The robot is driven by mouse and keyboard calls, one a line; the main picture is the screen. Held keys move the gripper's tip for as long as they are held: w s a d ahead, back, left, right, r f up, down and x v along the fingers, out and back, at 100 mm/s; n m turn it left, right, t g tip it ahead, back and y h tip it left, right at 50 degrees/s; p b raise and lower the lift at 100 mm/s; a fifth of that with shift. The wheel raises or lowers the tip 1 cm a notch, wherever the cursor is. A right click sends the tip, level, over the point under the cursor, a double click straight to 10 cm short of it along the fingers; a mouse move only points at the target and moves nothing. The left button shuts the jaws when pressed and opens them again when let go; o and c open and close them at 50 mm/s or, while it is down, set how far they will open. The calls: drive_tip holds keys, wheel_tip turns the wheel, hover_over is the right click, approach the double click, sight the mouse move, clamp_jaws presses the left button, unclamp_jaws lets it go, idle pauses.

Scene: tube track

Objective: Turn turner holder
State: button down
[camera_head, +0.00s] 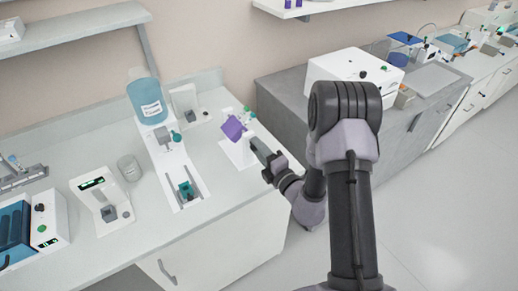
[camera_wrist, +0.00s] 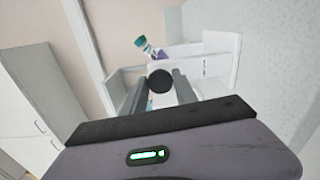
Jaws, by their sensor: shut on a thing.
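The turner holder appears to be the purple tilted piece (camera_head: 233,128) above a white base plate (camera_head: 232,155) near the right end of the bench, with a small green part (camera_head: 247,110) beside it. In the wrist view a white stand (camera_wrist: 222,58) carries a teal and purple piece (camera_wrist: 142,44). A dark round knob (camera_wrist: 160,79) sits between my fingertips. My gripper (camera_head: 262,152) is shut on this knob, just right of the purple piece. The fingers hide part of the stand, and the knob is hidden in the head view.
Left of the holder stands a white device with a blue bottle (camera_head: 146,98). A glass beaker (camera_head: 129,168), a small white device (camera_head: 100,200) and a blue machine (camera_head: 30,232) are further left. A grey counter with a white box (camera_head: 350,75) lies behind my arm.

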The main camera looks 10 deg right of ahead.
drive_tip(key=n+b, duration=0.2)
drive_tip(key=n, duration=0.8)
drive_tip(key=shift+r+n+b, duration=0.15)
drive_tip(key=shift+n+b, duration=0.15)
drive_tip(key=shift+b, duration=0.05)
drive_tip(key=shift+n, duration=0.3)
drive_tip(key=c, duration=1)
unclamp_jaws()
